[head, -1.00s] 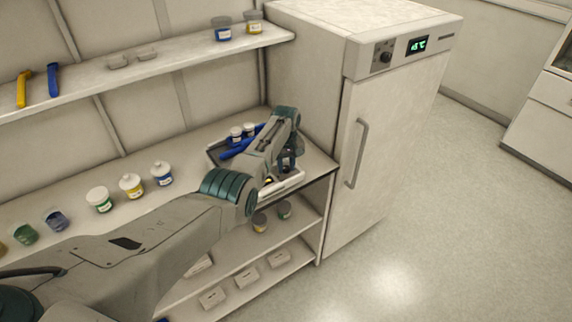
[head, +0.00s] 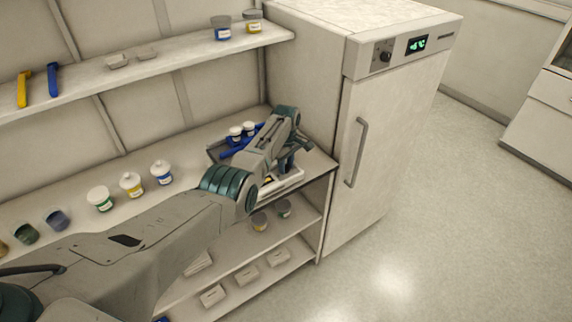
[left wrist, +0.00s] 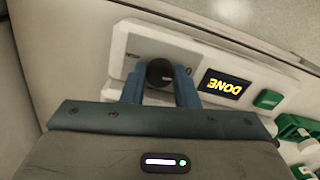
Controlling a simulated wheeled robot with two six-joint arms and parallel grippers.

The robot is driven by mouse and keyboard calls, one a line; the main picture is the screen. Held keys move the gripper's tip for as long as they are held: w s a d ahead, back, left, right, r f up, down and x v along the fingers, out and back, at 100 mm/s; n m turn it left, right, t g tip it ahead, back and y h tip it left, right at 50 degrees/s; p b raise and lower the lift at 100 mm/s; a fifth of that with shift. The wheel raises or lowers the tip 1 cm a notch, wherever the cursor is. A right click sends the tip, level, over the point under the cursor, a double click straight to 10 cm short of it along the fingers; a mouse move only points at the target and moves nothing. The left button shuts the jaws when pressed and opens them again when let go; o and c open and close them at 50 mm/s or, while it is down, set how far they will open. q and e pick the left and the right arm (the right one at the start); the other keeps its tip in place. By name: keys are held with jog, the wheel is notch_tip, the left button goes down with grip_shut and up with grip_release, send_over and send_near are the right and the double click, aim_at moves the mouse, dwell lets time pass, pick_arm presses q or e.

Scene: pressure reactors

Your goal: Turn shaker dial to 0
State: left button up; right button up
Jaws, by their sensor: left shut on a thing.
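The shaker (head: 284,184) is a white device on the bench, partly hidden behind my left arm in the head view. In the left wrist view, its white front panel (left wrist: 130,48) carries a round black dial (left wrist: 160,72) and a small screen (left wrist: 223,85). The screen reads DONE in yellow, upside down in this view. My left gripper (head: 287,165) is at the shaker. Its two blue fingers, also seen in the left wrist view (left wrist: 160,85), are shut on the dial, one on each side. My right gripper is not in view.
A dark tray with white-lidded jars (head: 236,132) and a blue item sits behind my left gripper. More jars (head: 131,184) stand along the bench. A tall white cabinet (head: 385,150) is just right of the bench. Green parts (left wrist: 268,99) sit beside the screen.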

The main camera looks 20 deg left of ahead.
pick_arm(q)
jog(key=o, duration=0.7)
jog(key=shift+r, duration=0.65)
notch_tip(320, 180, up, 10)
jog(key=shift+f+b, duration=0.2)
jog(key=shift+b, duration=0.8)
jog(key=shift+f, duration=0.1)
